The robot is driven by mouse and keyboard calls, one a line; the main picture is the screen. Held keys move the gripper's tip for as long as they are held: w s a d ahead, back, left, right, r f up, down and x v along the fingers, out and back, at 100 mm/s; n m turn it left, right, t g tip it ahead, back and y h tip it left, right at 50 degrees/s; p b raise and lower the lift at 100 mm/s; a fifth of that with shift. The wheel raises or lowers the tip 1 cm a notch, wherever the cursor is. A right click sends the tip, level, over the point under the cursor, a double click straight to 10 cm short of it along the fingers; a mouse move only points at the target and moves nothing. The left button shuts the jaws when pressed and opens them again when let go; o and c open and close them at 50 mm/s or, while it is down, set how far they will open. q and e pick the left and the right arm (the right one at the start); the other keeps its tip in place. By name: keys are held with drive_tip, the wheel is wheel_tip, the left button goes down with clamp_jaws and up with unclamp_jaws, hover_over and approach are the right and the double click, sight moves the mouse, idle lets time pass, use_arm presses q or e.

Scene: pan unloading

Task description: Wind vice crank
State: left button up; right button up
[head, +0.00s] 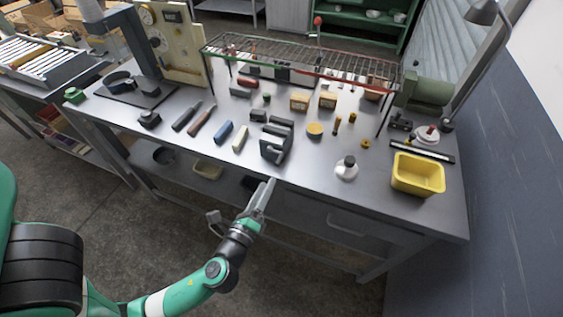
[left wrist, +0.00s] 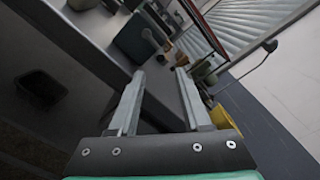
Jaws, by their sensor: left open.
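A dark grey vice (head: 272,152) stands at the front edge of the workbench, near its middle. A dark block (left wrist: 133,40) just beyond my left fingertips in the left wrist view looks like the same vice. I cannot make out its crank clearly in either view. My left gripper (head: 265,187) is in front of the bench edge, just below and nearer than the vice, and apart from it. In the left wrist view the left gripper (left wrist: 159,76) has its two fingers spread with nothing between them. My right gripper is not in view.
The grey workbench (head: 315,185) holds several small blocks and tools behind and left of the vice. A white round-based item (head: 346,170) and a yellow bin (head: 418,174) stand to the right. A wire rack (head: 300,62) spans the back. Floor in front is clear.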

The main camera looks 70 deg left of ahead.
sight(279, 159)
use_arm(q)
drive_tip(key=x, duration=1)
drive_tip(key=shift+a, duration=0.1)
clamp_jaws()
